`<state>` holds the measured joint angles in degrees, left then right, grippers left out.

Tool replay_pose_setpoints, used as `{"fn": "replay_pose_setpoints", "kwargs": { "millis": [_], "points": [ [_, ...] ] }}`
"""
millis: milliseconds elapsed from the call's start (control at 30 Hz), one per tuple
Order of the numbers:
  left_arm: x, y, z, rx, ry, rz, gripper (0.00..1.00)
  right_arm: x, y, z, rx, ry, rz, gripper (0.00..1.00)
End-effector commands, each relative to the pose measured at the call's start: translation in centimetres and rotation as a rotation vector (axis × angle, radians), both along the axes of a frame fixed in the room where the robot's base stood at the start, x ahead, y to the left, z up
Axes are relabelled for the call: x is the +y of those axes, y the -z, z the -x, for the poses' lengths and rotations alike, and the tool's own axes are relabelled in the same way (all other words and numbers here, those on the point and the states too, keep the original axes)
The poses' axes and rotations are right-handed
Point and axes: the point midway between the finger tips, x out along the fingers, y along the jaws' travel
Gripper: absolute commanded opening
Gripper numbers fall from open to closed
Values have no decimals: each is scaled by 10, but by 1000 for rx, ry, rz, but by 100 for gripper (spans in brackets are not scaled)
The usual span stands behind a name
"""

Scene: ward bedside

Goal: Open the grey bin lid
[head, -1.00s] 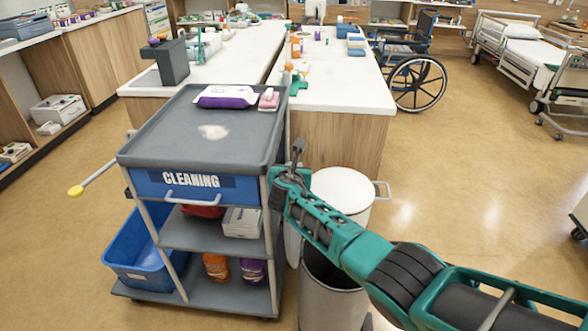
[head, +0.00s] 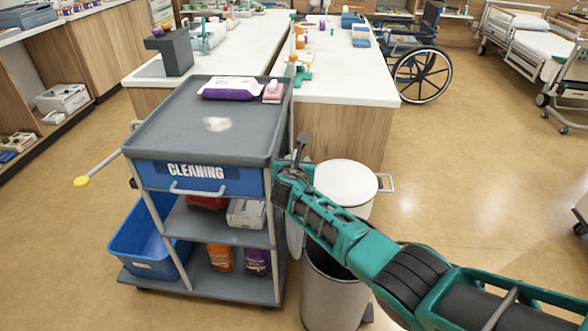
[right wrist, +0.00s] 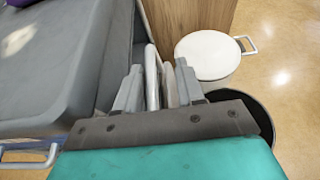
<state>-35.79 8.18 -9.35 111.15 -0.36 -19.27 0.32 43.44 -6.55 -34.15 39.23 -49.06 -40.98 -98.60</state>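The grey bin (head: 333,304) stands on the floor right of the cleaning cart, its dark mouth partly showing under my right arm. Its mouth also shows in the right wrist view (right wrist: 258,112). The grey bin lid (head: 294,236) stands roughly upright at the bin's cart side, mostly hidden by my arm. My right gripper (head: 300,150) is above it, beside the cart. In the right wrist view its fingers (right wrist: 158,88) are apart, with thin pale edges, seemingly the lid's, between them; contact cannot be told. My left gripper is not in view.
A second bin with a closed white lid (head: 346,183) and side handle stands just behind. The cleaning cart (head: 150,140) is close on the left, with a blue tub (head: 150,240). A counter (head: 335,75) lies behind.

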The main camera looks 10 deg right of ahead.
Motion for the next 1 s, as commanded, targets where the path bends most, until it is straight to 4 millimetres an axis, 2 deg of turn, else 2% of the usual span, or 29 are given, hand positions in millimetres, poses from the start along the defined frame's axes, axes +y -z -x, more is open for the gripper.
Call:
{"fn": "replay_pose_setpoints", "kwargs": {
  "millis": [33, 100, 800, 1000],
  "points": [
    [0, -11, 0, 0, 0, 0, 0, 1, -7, 7, 2, 0, -1, 38],
    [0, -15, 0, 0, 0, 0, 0, 3, -8, 15, 2, -1, -1, 38],
    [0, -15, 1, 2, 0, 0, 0, 23, -37, 90, 1, -1, -1, 38],
    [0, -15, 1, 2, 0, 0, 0, 26, -42, 102, 2, 0, 0, 38]
  ]
}}
